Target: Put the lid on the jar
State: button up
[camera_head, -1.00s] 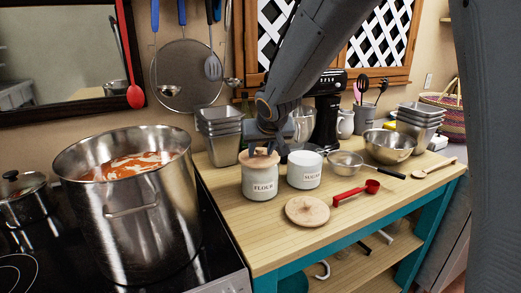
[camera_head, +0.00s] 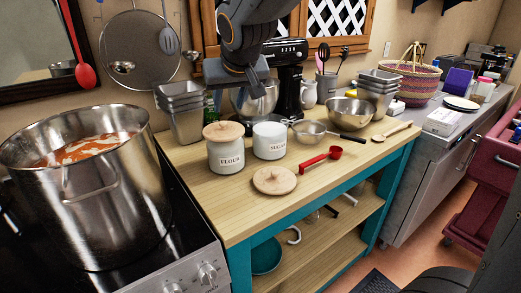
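A white jar labelled FLOUR (camera_head: 226,156) stands upright on the wooden counter, with a round wooden lid (camera_head: 223,131) seated on its top. A white jar labelled SUGAR (camera_head: 270,142) stands just right of it and has no wooden lid on it. A second round wooden lid (camera_head: 274,180) with a small knob lies flat on the counter in front of the jars. My gripper (camera_head: 247,84) is above and behind the jars, clear of both lids. Its fingers are too dark and small to tell whether they are open.
A large steel pot (camera_head: 90,190) of red soup stands on the stove at left. A red measuring scoop (camera_head: 320,159), a sieve (camera_head: 309,133) and a steel bowl (camera_head: 350,112) lie to the right. Stacked metal tins (camera_head: 182,112) stand behind the jars. The counter's front left is clear.

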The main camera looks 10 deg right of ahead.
jog(key=s+d+f+g, duration=0.2)
jog(key=s+d+f, duration=0.2)
jog(key=s+f, duration=0.3)
jog(key=s+d+f+m+g, duration=0.1)
jog(key=s+d+f+g, duration=0.1)
jog(key=s+d+f, duration=0.2)
jog(key=s+d+f+g+h, duration=0.1)
jog(key=s+d+f+g, duration=0.2)
jog(key=s+f, duration=0.7)
jog(key=shift+s+d+f+m, duration=0.3)
jog(key=shift+s+d+f, duration=0.15)
jog(key=shift+d, duration=0.35)
